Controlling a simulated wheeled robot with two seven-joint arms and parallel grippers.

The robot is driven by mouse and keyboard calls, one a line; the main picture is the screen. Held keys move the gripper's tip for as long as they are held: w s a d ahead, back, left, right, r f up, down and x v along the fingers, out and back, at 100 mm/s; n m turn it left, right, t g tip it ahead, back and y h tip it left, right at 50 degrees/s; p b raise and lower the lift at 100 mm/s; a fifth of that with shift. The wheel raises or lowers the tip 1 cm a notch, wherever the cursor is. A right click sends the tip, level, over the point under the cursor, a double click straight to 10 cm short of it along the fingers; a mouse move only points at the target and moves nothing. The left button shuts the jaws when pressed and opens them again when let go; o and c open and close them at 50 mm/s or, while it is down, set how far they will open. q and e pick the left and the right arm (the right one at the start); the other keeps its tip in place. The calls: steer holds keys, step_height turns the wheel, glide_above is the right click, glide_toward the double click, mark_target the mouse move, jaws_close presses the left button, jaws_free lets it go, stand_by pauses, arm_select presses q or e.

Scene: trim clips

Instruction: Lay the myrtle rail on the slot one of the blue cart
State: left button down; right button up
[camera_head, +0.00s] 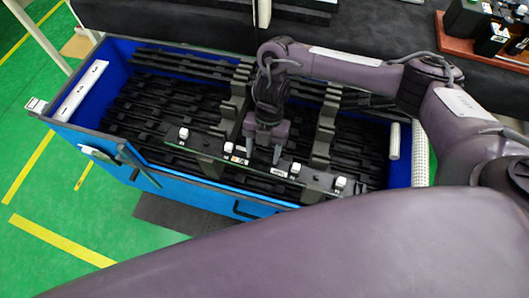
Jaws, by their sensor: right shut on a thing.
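The blue cart (180,184) stands ahead of me, its inside filled with rows of black slotted bars (180,75). A long dark rail with a greenish tint (225,158) and several white clips lies lengthwise along the cart's near side, at a slight slant. My right gripper (264,152) points down over the middle of this rail and is shut on it. I cannot tell whether the rail rests in a slot or hangs just above. A white numbered strip (80,90) is on the cart's left end; its digits are too small to read surely. My left gripper is out of view.
Upright black brackets (325,130) stand in the cart on both sides of my right gripper. A white roller (394,141) is at the cart's right end. A dark table behind holds a brown tray (460,46) with black parts. Green floor is clear at left.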

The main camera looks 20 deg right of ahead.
steer(key=shift+s+d+f, duration=0.25)
steer(key=shift+s+f, duration=0.05)
steer(key=shift+f, duration=0.25)
jaws_close()
steer(key=o, duration=1.3)
jaws_free()
steer(key=o, duration=0.3)
steer(key=shift+w+a, duration=0.15)
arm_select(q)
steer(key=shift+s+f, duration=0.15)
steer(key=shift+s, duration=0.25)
arm_select(e)
steer(key=shift+o, duration=0.2)
steer(key=shift+r, duration=0.15)
